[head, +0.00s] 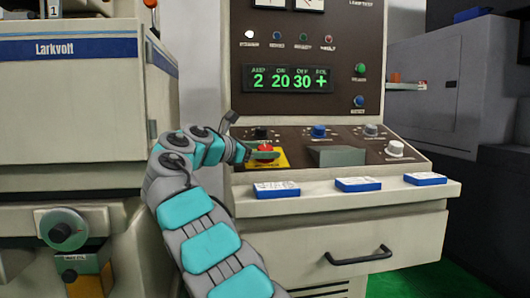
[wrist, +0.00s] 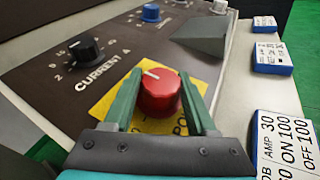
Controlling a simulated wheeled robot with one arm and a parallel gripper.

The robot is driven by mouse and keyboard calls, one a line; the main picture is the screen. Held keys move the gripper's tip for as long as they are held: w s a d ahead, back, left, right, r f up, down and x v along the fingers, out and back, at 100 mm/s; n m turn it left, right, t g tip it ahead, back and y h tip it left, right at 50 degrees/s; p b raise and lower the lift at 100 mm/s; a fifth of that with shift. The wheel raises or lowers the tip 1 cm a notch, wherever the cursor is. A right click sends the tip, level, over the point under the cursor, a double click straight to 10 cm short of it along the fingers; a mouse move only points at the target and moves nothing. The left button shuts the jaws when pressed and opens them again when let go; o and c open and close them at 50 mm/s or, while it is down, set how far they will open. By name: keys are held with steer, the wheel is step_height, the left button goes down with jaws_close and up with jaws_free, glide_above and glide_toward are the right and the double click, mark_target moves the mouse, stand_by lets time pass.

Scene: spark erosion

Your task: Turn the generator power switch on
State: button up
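The generator power switch is a red rotary knob (wrist: 160,92) on a yellow plate (wrist: 112,101) on the sloped panel; its white pointer mark points to the upper left in the wrist view. In the head view the red knob (head: 265,149) shows small at the panel's left, partly behind my gripper (head: 246,152). My gripper's two green fingers (wrist: 159,98) stand on either side of the knob, their tips against its sides with no clear gap. The plate's lettering is mostly hidden by the fingers and knob.
A black CURRENT knob (wrist: 85,47) sits close left of the switch. A grey wedge-shaped block (head: 337,156) and a blue knob (head: 319,131) are also on the panel. Blue-edged cards (head: 277,189) lie on the front ledge. The green display (head: 290,78) and a white lamp (head: 249,34) are lit.

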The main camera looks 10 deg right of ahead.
steer(key=o, duration=0.4)
steer(key=v, duration=0.7)
steer(key=shift+s+a, duration=0.2)
steer(key=shift+a, duration=0.1)
